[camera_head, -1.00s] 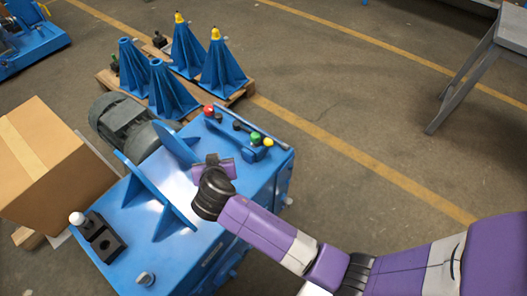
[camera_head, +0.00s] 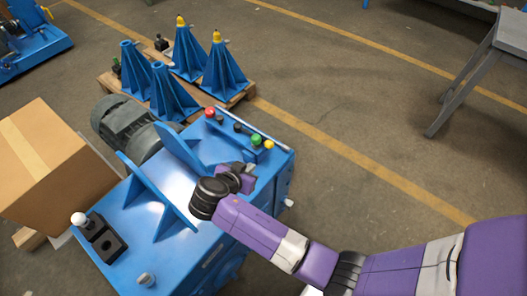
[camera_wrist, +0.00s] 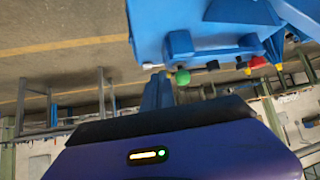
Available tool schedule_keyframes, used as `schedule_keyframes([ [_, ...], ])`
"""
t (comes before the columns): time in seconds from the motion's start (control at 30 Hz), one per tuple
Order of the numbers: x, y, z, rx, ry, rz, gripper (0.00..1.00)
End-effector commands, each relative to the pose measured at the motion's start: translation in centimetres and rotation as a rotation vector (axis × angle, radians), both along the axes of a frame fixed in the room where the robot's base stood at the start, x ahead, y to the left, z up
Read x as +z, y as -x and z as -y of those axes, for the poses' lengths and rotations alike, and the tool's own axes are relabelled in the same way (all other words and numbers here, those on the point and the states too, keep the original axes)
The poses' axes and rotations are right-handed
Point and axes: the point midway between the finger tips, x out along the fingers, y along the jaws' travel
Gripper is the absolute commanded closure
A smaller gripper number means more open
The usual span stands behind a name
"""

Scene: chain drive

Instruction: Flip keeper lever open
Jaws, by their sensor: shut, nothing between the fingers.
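I cannot identify the keeper lever with certainty. A black block with a white ball knob (camera_head: 78,218) sits at the left end of the blue machine (camera_head: 135,200). Red (camera_head: 210,112), green (camera_head: 256,139) and yellow (camera_head: 268,145) controls stand at the far right end, and a small blue block (camera_head: 252,153) is beside them. My gripper (camera_head: 248,178) is over the machine's right part, close to that block. Its fingers are mostly hidden in the head view. In the wrist view the narrow gripper tip (camera_wrist: 158,90) is shut and empty, near the green knob (camera_wrist: 182,77).
A grey motor (camera_head: 122,118) and cardboard box (camera_head: 38,150) stand left. A pallet (camera_head: 240,95) with several blue stands is behind. The floor to the right is clear up to a grey table (camera_head: 490,60).

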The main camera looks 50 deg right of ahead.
Motion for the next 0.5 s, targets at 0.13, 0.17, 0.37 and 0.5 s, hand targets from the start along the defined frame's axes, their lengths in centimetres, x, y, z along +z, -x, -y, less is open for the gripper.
schedule_keyframes([
  [0.13,-1.3,-0.3,1.6,-0.003,-0.001,-0.003,1.0],
  [0.17,-1.7,-0.5,2.0,-0.004,0.0,-0.003,1.0],
  [0.37,-4.3,-1.3,4.9,-0.004,0.0,-0.003,1.0],
  [0.5,-6.1,-1.8,6.8,-0.004,-0.001,-0.002,1.0],
])
